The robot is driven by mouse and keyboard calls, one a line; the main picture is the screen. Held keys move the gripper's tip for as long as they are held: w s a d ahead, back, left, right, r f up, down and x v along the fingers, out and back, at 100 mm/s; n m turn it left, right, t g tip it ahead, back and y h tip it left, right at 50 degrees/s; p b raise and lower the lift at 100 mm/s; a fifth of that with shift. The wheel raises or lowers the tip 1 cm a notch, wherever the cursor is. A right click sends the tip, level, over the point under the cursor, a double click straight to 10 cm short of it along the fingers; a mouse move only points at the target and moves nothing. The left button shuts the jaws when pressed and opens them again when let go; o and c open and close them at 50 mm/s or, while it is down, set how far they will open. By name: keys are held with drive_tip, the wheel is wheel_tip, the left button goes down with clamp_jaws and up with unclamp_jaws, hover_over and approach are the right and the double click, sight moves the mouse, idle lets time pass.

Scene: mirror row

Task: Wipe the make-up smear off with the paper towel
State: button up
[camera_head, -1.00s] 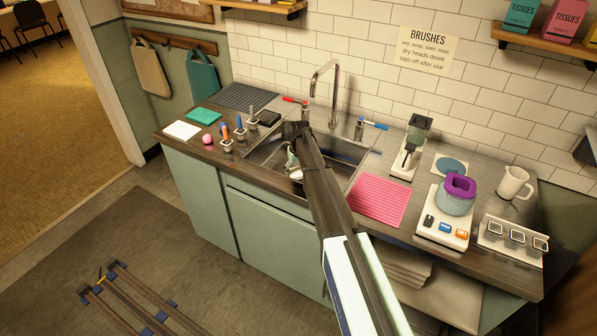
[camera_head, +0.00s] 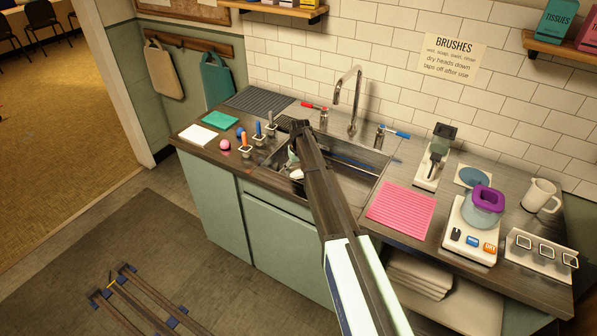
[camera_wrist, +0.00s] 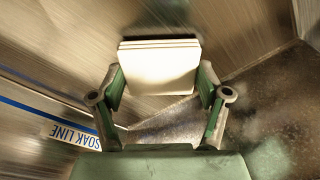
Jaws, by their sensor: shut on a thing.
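My gripper (camera_head: 293,157) reaches down into the left part of the metal sink (camera_head: 352,185). In the wrist view its green fingers (camera_wrist: 160,90) are shut on a folded, layered white pad, which looks like the paper towel (camera_wrist: 160,68). The towel also shows as a small white patch below the gripper in the head view (camera_head: 297,174). In the wrist view the towel is close to the sink's metal surfaces; whether it touches them I cannot tell. A dark speckled area (camera_wrist: 280,110) lies at right there. I cannot clearly make out the make-up smear.
A blue line and "SOAK LINE" label (camera_wrist: 75,134) mark the sink wall. The faucet (camera_head: 347,95) stands behind the sink. Brushes in holders (camera_head: 257,138) stand left of it, a pink mat (camera_head: 401,210) lies right. A scale-like device (camera_head: 472,232) stands farther right.

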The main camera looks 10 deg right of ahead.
drive_tip(key=r, duration=0.3)
drive_tip(key=shift+s+d, duration=0.2)
drive_tip(key=shift+r+p, duration=1.1)
drive_tip(key=shift+r, duration=1.25)
